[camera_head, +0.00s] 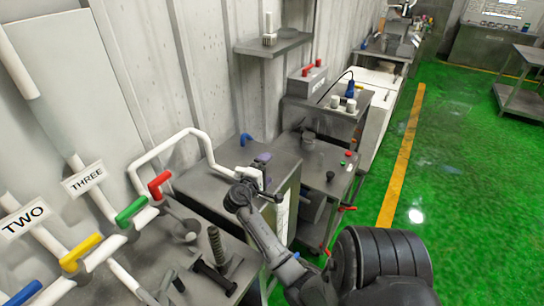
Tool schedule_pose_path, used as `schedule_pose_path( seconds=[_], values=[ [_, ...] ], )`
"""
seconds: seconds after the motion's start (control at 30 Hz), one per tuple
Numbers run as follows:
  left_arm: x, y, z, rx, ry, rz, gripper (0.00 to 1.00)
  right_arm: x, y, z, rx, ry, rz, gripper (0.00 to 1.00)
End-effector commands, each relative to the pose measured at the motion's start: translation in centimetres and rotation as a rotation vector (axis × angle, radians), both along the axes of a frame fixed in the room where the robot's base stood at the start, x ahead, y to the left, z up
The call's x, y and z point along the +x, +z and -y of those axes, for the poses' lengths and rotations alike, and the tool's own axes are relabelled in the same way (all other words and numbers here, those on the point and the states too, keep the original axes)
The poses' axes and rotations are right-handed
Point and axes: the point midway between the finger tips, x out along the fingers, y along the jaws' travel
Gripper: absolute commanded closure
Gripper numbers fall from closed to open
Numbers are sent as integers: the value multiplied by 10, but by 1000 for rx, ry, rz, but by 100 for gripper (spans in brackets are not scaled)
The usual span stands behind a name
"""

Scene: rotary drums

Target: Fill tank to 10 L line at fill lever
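My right arm reaches up from the bottom right, and its gripper (240,192) is beside a white fitting (249,174) on a grey metal cabinet. Whether its fingers are open or touching the fitting is too small to tell. A purple part (262,158) sits just behind the fitting. A white pipe (172,140) runs from near a red lever (159,184) over to this fitting. A pale upright strip (281,217) is on the cabinet's side; no 10 L line is readable. I cannot tell which lever is the fill lever. My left gripper is not clearly identifiable.
Green (131,211), yellow (81,252) and blue (22,293) levers sit on white pipes at left, near labels TWO (25,217) and THREE (83,180). A spring-like post (216,243) stands on the near bench. Open green floor (460,190) lies at right.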

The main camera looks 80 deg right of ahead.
Motion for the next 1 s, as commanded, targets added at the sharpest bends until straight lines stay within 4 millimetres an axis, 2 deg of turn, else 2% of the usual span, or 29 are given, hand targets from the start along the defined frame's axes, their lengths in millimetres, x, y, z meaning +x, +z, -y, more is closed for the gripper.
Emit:
schedule_pose_path(
  seconds=[0.03,0.07,0.1,0.4,0.87,1.0],
  values=[
    [0,8,0,1,-1,0,24,-22,50,1,-90,-37,9,19],
    [0,9,0,1,-1,0,24,-27,53,0,-91,-37,8,20],
    [1,10,-1,4,0,3,24,-33,57,-1,-89,-37,9,51],
    [-2,11,6,-19,9,-4,24,-61,68,-7,-79,-31,10,51],
    [0,11,2,-8,5,0,24,-67,69,-8,-78,-29,10,51],
    [0,18,1,-2,1,-1,24,-65,78,-8,-78,-29,19,64]
  ],
)
